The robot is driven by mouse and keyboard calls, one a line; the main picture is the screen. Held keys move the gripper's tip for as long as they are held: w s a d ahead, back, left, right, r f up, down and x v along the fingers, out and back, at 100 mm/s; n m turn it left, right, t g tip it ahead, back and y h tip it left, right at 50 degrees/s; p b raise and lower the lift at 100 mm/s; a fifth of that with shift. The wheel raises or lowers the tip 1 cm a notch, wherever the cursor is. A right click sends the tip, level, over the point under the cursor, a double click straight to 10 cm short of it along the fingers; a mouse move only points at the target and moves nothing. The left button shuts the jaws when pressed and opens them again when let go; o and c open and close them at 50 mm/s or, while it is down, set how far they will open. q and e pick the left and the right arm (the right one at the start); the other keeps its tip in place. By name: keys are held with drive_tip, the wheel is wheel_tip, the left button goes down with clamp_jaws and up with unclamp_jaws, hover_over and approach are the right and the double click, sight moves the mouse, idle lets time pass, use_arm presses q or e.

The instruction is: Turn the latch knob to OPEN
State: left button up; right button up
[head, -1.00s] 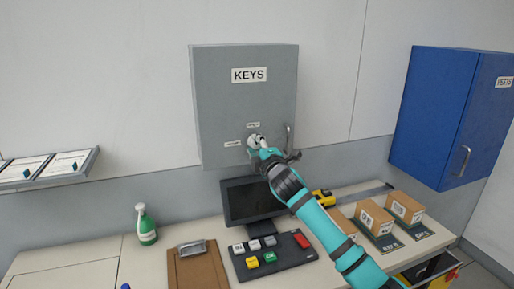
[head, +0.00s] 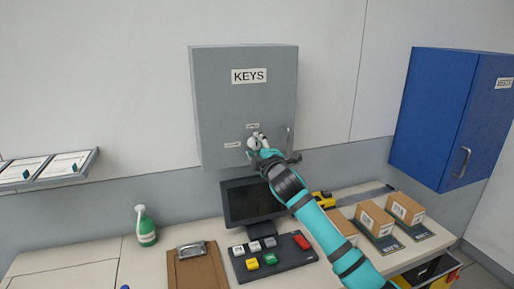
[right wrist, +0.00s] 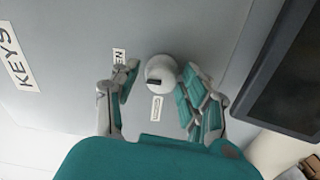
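The latch knob (right wrist: 161,70) is a round pale knob on the front of the grey KEYS cabinet (head: 243,100). In the right wrist view its dark mark lies on the side towards the lower label (right wrist: 156,108), not towards the OPEN label (right wrist: 118,58). In the head view the OPEN label (head: 253,125) is above the knob and the other label (head: 232,145) is to its left, too small to read. My right gripper (right wrist: 159,77) is open with its fingers on either side of the knob, a small gap showing at the left finger. My left gripper is out of view.
A grey handle (head: 289,141) is close to the right of the gripper. Below stand a dark monitor (head: 250,201), a keypad (head: 272,260) and boxes (head: 373,221) on the bench. A blue cabinet (head: 440,115) hangs at right.

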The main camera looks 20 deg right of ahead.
drive_tip(key=shift+o, duration=0.3)
drive_tip(key=shift+f, duration=0.1)
drive_tip(key=shift+s, duration=0.25)
drive_tip(key=s, duration=1.1)
drive_tip(key=shift+s+d+f, duration=0.15)
drive_tip(key=shift+s+d, duration=0.05)
drive_tip(key=shift+d, duration=0.05)
drive_tip(key=shift+f, duration=0.1)
